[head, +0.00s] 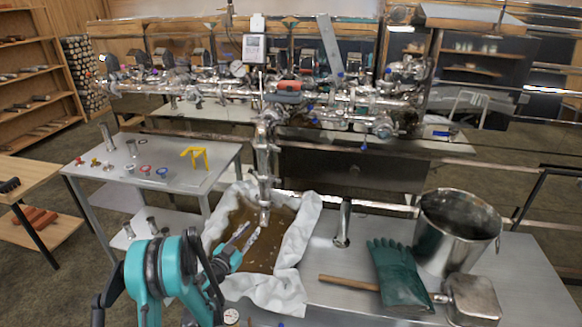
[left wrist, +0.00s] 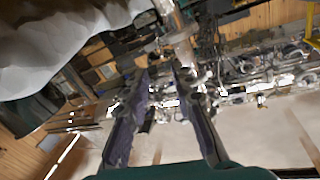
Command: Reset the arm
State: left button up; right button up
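My left arm, teal and dark, comes in from the bottom left of the head view. Its left gripper (head: 250,232) is over the cloth-lined tray of brown liquid, just below and left of the end of a vertical metal spout (head: 265,190). Its two fingers are apart with nothing visible between them. In the left wrist view, the gripper (left wrist: 164,78) also shows its fingers spread, with the metal spout (left wrist: 180,45) beyond their tips. I cannot tell whether the fingers touch the spout or the liquid. My right gripper is not in view.
The white cloth (head: 295,275) lines the tray. To its right on the metal counter (head: 330,300) are a steel pot (head: 455,232), green glove (head: 398,275), metal box-shaped scoop (head: 470,298) and wooden handle (head: 348,283). A small metal table (head: 195,178) with a yellow bracket (head: 194,158) stands left.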

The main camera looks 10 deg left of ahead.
pick_arm(q)
notch_tip(320, 180, up, 16)
jog(key=a+n+t+y, duration=0.2)
jog(key=a+n+y, duration=0.15)
jog(key=y, duration=0.25)
jog(key=s+r+n+g+y, duration=0.3)
jog(key=s+r+n, duration=0.15)
jog(key=s, duration=0.25)
jog(key=s+d+f+g+h, duration=0.1)
jog(key=s+d+f+g, duration=0.2)
jog(key=s, duration=0.6)
jog(key=s+d+f+m+g+h, duration=0.1)
jog(key=s+d+f+g, duration=0.2)
jog(key=s+d, duration=0.3)
jog(key=s+d+f+m+g+h, duration=0.1)
jog(key=s+d+f+g+h, duration=0.1)
jog(key=s, duration=1.1)
notch_tip(320, 180, down, 3)
jog(key=d+g, duration=0.1)
jog(key=d, duration=0.1)
jog(key=shift+d+f, duration=0.2)
jog(key=shift+d, duration=0.1)
